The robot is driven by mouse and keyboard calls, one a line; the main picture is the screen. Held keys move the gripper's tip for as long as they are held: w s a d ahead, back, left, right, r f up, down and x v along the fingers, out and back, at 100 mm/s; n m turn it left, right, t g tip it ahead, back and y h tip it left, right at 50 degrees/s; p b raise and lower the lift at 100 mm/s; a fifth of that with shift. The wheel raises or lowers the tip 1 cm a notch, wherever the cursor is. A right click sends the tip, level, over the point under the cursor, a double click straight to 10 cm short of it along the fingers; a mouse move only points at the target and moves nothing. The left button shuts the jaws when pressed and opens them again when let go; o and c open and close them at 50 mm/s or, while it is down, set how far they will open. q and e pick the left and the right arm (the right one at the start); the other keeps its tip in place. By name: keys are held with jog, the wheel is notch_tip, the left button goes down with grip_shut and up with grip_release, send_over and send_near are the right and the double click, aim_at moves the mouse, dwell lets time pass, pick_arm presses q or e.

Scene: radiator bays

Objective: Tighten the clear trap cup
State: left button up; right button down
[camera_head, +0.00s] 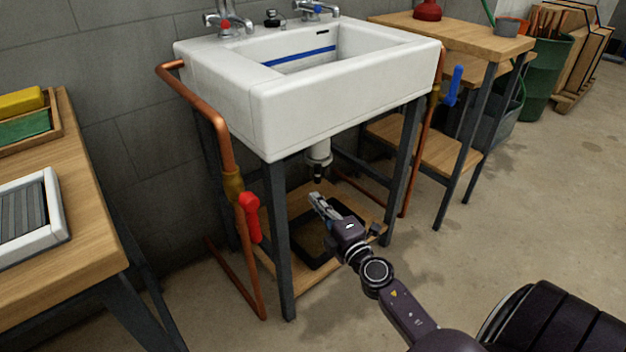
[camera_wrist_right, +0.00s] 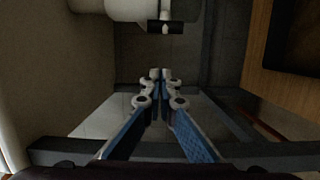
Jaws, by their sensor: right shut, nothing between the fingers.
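The white sink trap (camera_head: 318,155) hangs under the basin, with a dark collar at its lower end. The trap also shows at the top of the right wrist view (camera_wrist_right: 140,8), with a black collar and a small pale nub. I cannot clearly make out a clear cup. My right gripper (camera_head: 316,198) is below the trap in the head view, apart from it. Its fingertips (camera_wrist_right: 160,74) are together and empty, and the collar shows above them in the wrist view. My left gripper is not in view.
A dark tray (camera_head: 318,255) lies on the wooden shelf under the sink. Metal stand legs (camera_head: 277,240) frame the space. A copper pipe with a red valve handle (camera_head: 249,217) runs on the left, a blue handle (camera_head: 454,86) on the right.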

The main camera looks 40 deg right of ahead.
jog(key=w+d, duration=0.1)
jog(key=w, duration=0.9)
jog(key=d, duration=0.1)
jog(key=s+d+b, duration=0.1)
jog(key=d+b, duration=0.1)
jog(key=shift+s+d+f+n, duration=0.15)
jog(key=shift+s+d+n, duration=0.15)
jog(key=shift+s, duration=0.05)
